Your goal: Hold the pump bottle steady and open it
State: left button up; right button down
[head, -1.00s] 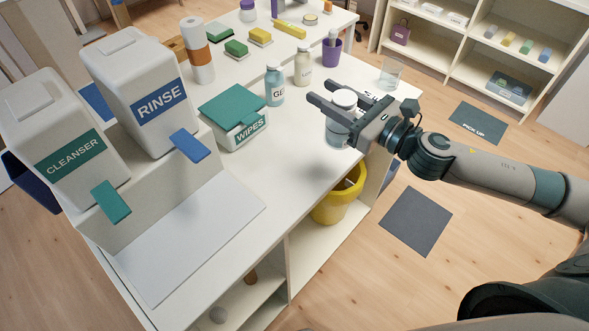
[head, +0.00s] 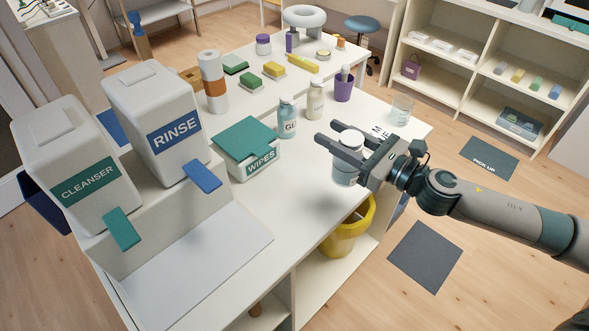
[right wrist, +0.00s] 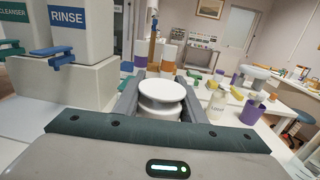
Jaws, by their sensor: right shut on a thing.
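My right gripper (head: 327,132) is shut on a jar (head: 345,174) with a round white lid and a clear or pale body. Its two fingers lie along opposite sides of the jar, just below the lid. The jar is upright near the right edge of the white table; whether its base touches the table I cannot tell. In the right wrist view the white lid (right wrist: 162,91) is between the fingers. No pump shows on it. Two small capped bottles, one blue-grey (head: 288,120) and one cream (head: 316,100), stand behind it. My left gripper is not in view.
CLEANSER (head: 85,180) and RINSE (head: 170,135) dispensers stand on the left, with a green wipes box (head: 245,150) beside them. A purple cup (head: 344,90) and a clear glass (head: 401,110) are farther back. A yellow bin (head: 347,235) is below the table edge. The front tabletop is clear.

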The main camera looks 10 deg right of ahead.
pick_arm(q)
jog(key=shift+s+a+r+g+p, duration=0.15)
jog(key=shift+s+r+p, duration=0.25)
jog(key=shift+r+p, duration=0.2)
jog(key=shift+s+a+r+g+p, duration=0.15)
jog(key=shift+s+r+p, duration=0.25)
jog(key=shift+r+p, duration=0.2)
pick_arm(e)
jog(key=w+a+f, duration=0.2)
jog(key=a+f, duration=0.3)
jog(key=a, duration=0.4)
jog(key=shift+w+a+f, duration=0.15)
jog(key=shift+a+f, duration=0.05)
jog(key=shift+f, duration=0.15)
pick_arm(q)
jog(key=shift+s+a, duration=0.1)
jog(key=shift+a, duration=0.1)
pick_arm(e)
notch_tip(320, 180, down, 4)
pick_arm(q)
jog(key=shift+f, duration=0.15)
pick_arm(e)
jog(key=shift+f, duration=0.2)
jog(key=c, duration=1.1)
grip_release()
